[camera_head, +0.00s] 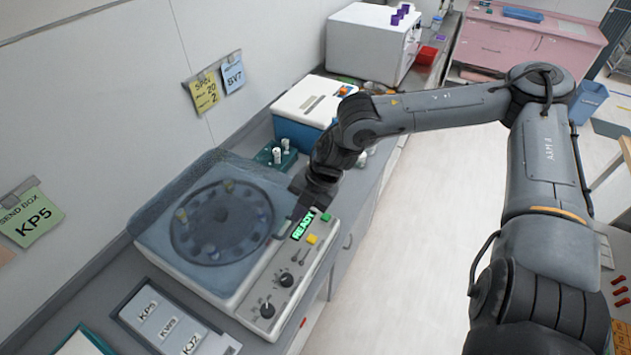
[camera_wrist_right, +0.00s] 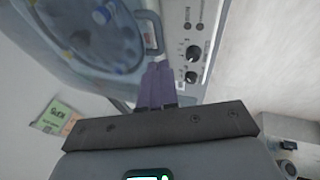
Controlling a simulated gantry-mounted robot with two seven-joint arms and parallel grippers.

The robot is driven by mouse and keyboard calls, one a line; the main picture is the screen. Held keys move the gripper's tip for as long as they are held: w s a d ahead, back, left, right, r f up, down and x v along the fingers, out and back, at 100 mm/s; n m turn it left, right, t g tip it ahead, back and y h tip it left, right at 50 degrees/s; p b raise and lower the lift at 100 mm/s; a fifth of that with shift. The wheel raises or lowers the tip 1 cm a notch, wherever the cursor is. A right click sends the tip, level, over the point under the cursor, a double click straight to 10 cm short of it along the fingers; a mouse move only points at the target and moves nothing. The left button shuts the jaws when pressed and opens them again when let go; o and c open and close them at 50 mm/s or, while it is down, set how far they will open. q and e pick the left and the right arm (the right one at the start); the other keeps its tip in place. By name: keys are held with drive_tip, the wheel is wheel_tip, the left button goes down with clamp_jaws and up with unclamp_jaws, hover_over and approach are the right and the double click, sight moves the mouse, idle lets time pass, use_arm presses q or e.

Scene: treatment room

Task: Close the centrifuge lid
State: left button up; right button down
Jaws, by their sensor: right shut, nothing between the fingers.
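The centrifuge (camera_head: 258,296) stands on the counter with its see-through blue lid (camera_head: 165,225) lying over the round dark rotor. I cannot tell whether the lid is fully latched. The rotor holds several tubes with coloured caps. The lid's handle (camera_wrist_right: 152,30) shows in the right wrist view. My right gripper (camera_head: 302,206) is at the lid's front edge beside the lit READY display (camera_head: 303,227). Its purple fingers (camera_wrist_right: 157,80) are shut and empty, with their tips close to the handle; contact cannot be told. My left gripper is not in view.
A labelled tray (camera_head: 165,318) lies left of the centrifuge. A green tube rack (camera_head: 275,160) and a blue-and-white box (camera_head: 300,125) stand behind it. A large white machine (camera_head: 368,45) is farther back. The wall borders the counter; open floor lies to the right.

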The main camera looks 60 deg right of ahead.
drive_tip(key=shift+s+v, duration=0.3)
drive_tip(key=shift+v, duration=3.75)
drive_tip(key=s+a+f+g+y, duration=0.2)
drive_tip(key=s+a+f+y, duration=0.1)
drive_tip(key=a+f, duration=0.55)
drive_tip(key=s+a+f+g+y, duration=0.1)
drive_tip(key=s+a+f+y, duration=0.3)
drive_tip(key=a, duration=0.7)
drive_tip(key=w+a+f+m+t+y, duration=0.15)
drive_tip(key=a+m+t, duration=0.45)
drive_tip(key=a, duration=0.7)
drive_tip(key=w+d+f+m+t+h, duration=0.1)
drive_tip(key=d+m+h, duration=0.1)
drive_tip(key=m+h, duration=0.1)
drive_tip(key=w+d+f+m+t+h, duration=0.1)
drive_tip(key=d+m+h, duration=0.2)
drive_tip(key=m, duration=0.1)
drive_tip(key=w+d+f+m+h, duration=0.1)
drive_tip(key=d+f+m+h, duration=0.1)
drive_tip(key=m+h, duration=0.1)
drive_tip(key=shift+d+f+m+t+p, duration=0.1)
drive_tip(key=shift+d+m+t+p, duration=0.05)
drive_tip(key=shift+m+t+p, duration=0.2)
drive_tip(key=s+d+f+g+h, duration=0.3)
drive_tip(key=s+d+g, duration=0.3)
drive_tip(key=s, duration=0.2)
wheel_tip(320, 180, up, 20)
drive_tip(key=p, duration=2.1)
drive_tip(key=shift+w, duration=0.3)
